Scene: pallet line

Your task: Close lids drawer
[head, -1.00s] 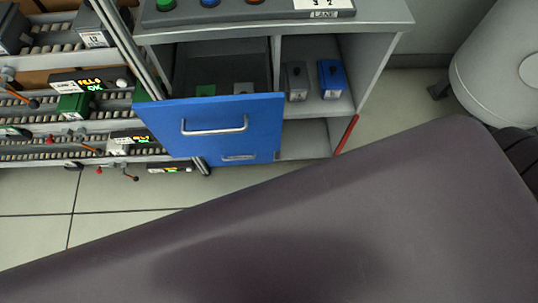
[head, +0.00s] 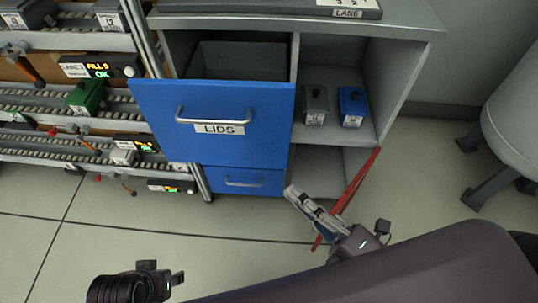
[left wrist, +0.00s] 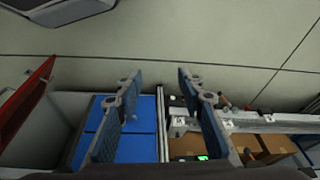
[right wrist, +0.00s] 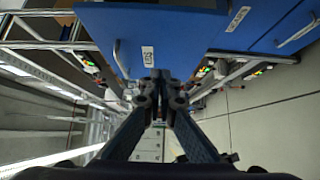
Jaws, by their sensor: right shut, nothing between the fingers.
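The lids drawer (head: 260,105) has a blue front with a bar handle (head: 212,117) and a LIDS label. It stands pulled out of the grey cabinet, and its dark inside shows above the front. My right gripper (head: 291,191) is shut and empty, below and right of the drawer front, apart from it. The right wrist view shows its closed fingertips (right wrist: 160,78) with blue drawer fronts beyond. My left arm shows only in part at the bottom left of the head view. The left wrist view shows the left gripper (left wrist: 160,74) open and empty.
A second blue drawer (head: 270,183) is below. Grey and blue boxes (head: 354,106) sit on the shelf to the right, with a red bar (head: 358,185) by the cabinet's right edge. Roller racks (head: 60,115) stand left. The floor in front is clear.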

